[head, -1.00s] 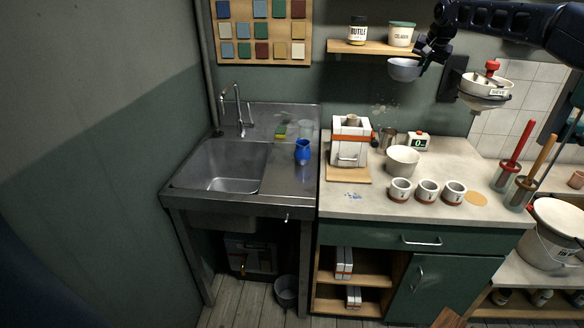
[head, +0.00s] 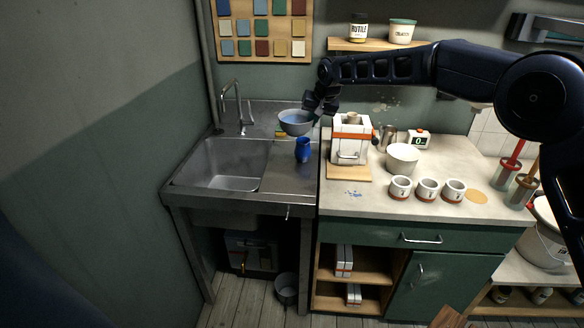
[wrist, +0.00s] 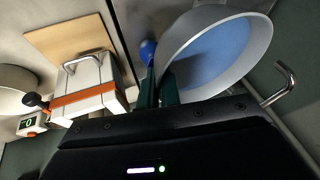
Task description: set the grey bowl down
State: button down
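The grey bowl (head: 295,129) is in the air above the back of the steel sink unit, over the draining side and right of the tap. Blue, perhaps a liquid, shows inside it. My gripper (head: 313,112) is at the bowl's right side. In the wrist view its fingers (wrist: 160,88) are closed on the rim of the bowl (wrist: 258,40), which sits to their right. The sink unit's draining surface (head: 290,179) is below the bowl. The bowl hides part of that surface's back and most of the sponge.
A blue jug (head: 303,150) stands on the draining surface, just below the bowl in the picture. The tap (head: 238,100) rises to the left beside the basin (head: 225,165). A white-and-orange box-shaped mould (head: 350,140) stands on the counter at right. The front draining surface is clear.

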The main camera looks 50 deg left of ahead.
aim_at(304, 127)
jog(key=s+f, duration=0.2)
jog(key=s, duration=0.1)
jog(key=shift+a, duration=0.35)
notch_tip(304, 127, down, 14)
jog(key=shift+f, duration=2.65)
jog(key=c, duration=1.6)
grip_release()
jog(key=shift+r, duration=0.1)
jog(key=v, duration=1.1)
jog(key=shift+d+r, duration=0.25)
jog(key=shift+r, duration=0.1)
jog(key=shift+w, duration=0.15)
